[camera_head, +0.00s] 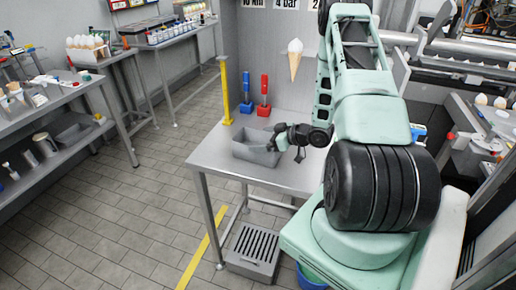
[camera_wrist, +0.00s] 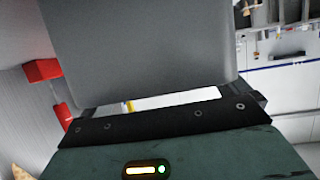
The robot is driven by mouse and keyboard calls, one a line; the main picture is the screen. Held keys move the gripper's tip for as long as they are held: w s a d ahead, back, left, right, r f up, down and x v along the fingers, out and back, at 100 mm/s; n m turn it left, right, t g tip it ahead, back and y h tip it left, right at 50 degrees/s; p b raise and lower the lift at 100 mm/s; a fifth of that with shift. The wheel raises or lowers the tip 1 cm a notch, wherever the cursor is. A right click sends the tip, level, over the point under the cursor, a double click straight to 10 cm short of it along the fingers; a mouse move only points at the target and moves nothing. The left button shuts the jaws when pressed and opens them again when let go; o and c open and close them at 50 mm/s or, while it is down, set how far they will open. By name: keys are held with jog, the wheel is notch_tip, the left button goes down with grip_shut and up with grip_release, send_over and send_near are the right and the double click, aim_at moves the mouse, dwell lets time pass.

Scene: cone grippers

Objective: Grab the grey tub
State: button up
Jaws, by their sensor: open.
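The grey tub (camera_head: 248,156) stands on a metal table in the head view, an open-topped rectangular box. My gripper (camera_head: 287,147) is open at the tub's right end, with its fingers close to the end wall. From the head view I cannot tell whether they touch it or straddle it. In the wrist view a plain grey surface of the tub (camera_wrist: 140,50) fills the upper middle, just beyond the dark gripper bar. The fingertips are not clear there.
The metal table (camera_head: 215,156) also carries a yellow post (camera_head: 225,90), a blue stand (camera_head: 246,103) and a red stand (camera_head: 264,105) at the back. Another grey tub (camera_head: 78,128) sits on the left bench. A slotted grey box (camera_head: 253,250) is on the floor below.

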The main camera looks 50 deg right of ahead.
jog(key=c, duration=1)
jog(key=shift+o, duration=0.2)
jog(key=shift+r, duration=0.15)
